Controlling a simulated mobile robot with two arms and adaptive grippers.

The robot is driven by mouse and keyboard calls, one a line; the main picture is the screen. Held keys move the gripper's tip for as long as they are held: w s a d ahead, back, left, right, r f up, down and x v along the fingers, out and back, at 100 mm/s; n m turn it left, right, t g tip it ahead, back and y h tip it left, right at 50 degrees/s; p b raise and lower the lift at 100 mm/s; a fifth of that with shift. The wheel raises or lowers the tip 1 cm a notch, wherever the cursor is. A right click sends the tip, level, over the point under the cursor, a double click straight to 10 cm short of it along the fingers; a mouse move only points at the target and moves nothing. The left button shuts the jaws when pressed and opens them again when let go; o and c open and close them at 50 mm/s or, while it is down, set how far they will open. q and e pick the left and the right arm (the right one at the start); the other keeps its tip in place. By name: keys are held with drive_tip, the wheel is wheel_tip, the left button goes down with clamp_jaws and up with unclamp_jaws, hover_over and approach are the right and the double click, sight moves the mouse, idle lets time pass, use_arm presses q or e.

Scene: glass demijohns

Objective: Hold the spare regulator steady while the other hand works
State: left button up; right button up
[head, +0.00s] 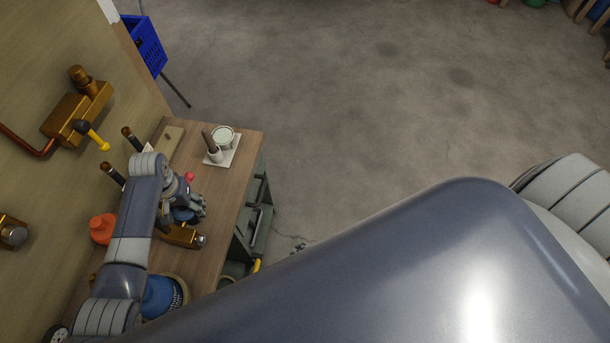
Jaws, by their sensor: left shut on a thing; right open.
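The spare regulator (182,236), a brass-coloured body with a grey end, is low over or on the wooden bench. My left gripper (190,212) is over the bench, right at the regulator, and is shut on it. The fingers and wrist hide part of the regulator, so the exact grip and any gap to the bench cannot be told. A small blue part shows by the fingers; I cannot tell what it belongs to. My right gripper is out of view; a large grey arm link of mine fills the lower right.
A brass fitting (75,113) with a copper pipe and yellow lever is on the left wall. Open concrete floor (380,110) lies right.

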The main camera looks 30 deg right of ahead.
drive_tip(key=shift+o, duration=0.2)
drive_tip(key=shift+w, duration=0.1)
drive_tip(key=m+t+y, duration=0.1)
drive_tip(key=m+y, duration=0.9)
drive_tip(key=m, duration=0.2)
approach(204, 241)
drive_tip(key=x, duration=0.8)
drive_tip(key=shift+w+a+f, duration=0.1)
drive_tip(key=shift+f, duration=0.05)
drive_tip(key=c, duration=1.1)
